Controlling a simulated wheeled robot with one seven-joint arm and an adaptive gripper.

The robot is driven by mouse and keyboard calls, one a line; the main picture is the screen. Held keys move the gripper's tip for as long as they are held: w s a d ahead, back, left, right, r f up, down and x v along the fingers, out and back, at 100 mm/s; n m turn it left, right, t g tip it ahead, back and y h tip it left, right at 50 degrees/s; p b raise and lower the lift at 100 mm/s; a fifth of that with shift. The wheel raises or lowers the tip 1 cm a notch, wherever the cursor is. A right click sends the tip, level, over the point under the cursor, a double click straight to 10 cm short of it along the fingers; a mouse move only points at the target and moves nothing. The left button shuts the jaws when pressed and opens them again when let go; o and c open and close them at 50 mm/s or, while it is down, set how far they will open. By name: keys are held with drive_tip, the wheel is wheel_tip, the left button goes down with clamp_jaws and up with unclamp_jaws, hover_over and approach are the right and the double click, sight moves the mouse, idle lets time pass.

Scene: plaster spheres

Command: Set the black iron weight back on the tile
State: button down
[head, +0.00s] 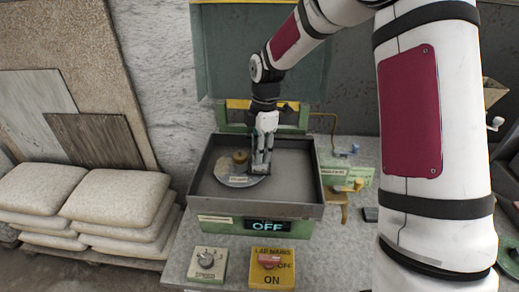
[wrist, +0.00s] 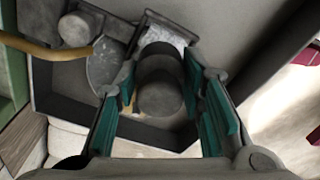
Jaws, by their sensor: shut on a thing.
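The black iron weight (wrist: 160,95) is a dark, rounded cylinder between the teal pads of my gripper (wrist: 160,88) in the wrist view. My gripper is shut on it. In the head view my gripper (head: 262,165) points down inside the grey tray, at the right edge of a round pale plate (head: 236,179). The weight is mostly hidden by the fingers there. A flat mottled grey piece (wrist: 170,33) shows behind the weight in the wrist view. I cannot tell whether it is the tile, or whether the weight touches it.
The deep grey tray (head: 295,209) has raised walls around my gripper. A brass knob (head: 240,157) stands on the plate, close to the left of my fingers. The tray's right part is bare. A speed dial (head: 207,258) and yellow mains switch (head: 272,264) are in front.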

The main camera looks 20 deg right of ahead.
drive_tip(key=shift+f, duration=0.6)
idle(0.4)
drive_tip(key=c, duration=1)
unclamp_jaws()
drive_tip(key=shift+f, duration=0.1)
drive_tip(key=shift+r+p, duration=0.5)
drive_tip(key=shift+r, duration=1.55)
